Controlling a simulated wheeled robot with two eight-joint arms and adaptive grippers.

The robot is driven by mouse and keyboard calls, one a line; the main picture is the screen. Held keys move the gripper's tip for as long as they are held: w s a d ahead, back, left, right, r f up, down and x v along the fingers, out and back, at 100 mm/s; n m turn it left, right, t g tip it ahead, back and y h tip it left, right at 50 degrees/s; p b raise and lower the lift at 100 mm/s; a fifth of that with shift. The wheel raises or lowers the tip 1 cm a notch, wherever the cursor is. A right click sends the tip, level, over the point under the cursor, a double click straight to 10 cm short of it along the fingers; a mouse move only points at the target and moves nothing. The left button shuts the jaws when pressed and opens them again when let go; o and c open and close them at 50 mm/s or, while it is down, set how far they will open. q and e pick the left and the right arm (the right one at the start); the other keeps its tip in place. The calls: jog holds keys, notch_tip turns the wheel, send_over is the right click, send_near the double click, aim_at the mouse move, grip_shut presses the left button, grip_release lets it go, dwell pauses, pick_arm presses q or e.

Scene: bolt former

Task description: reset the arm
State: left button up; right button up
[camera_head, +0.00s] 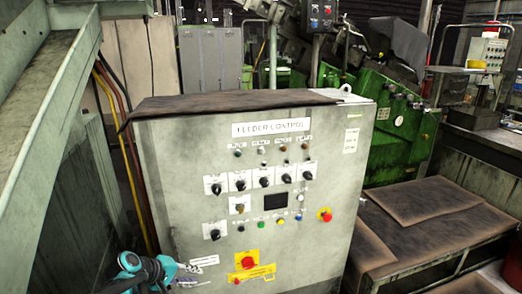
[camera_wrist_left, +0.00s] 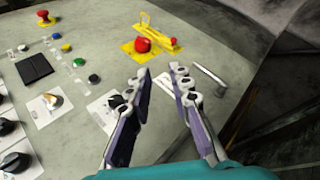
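A grey cabinet labelled FEEDER CONTROL (camera_head: 180,150) stands upright in front of me in the head view. My left gripper (camera_head: 192,275) is low at the cabinet's left side, with its teal arm coming in from below. In the left wrist view its two fingers (camera_wrist_left: 161,73) are apart, with nothing between them. They point toward the panel face below a red button (camera_wrist_left: 142,44) on a yellow plate with a yellow guard (camera_wrist_left: 160,28). That button also shows low on the panel in the head view (camera_head: 248,262). I cannot tell whether the fingertips touch the panel. My right gripper is not in view.
A sloping metal beam (camera_head: 60,130) and upright cables stand at the left. Brown-topped benches (camera_head: 430,215) and a green machine (camera_head: 395,140) stand at the right.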

pick_arm(q)
jog(key=s+d+r+m+y, duration=0.2)
jog(key=s+m+y, duration=0.1)
jog(key=s, duration=0.9)
jog(key=s+d+r+m+y, duration=0.2)
jog(key=s+m, duration=0.4)
jog(key=s, duration=0.6)
jog(key=shift+s+r+t+y, duration=0.15)
jog(key=shift+r+t+y, duration=0.15)
jog(key=shift+r+y, duration=0.25)
jog(key=shift+d, duration=0.1)
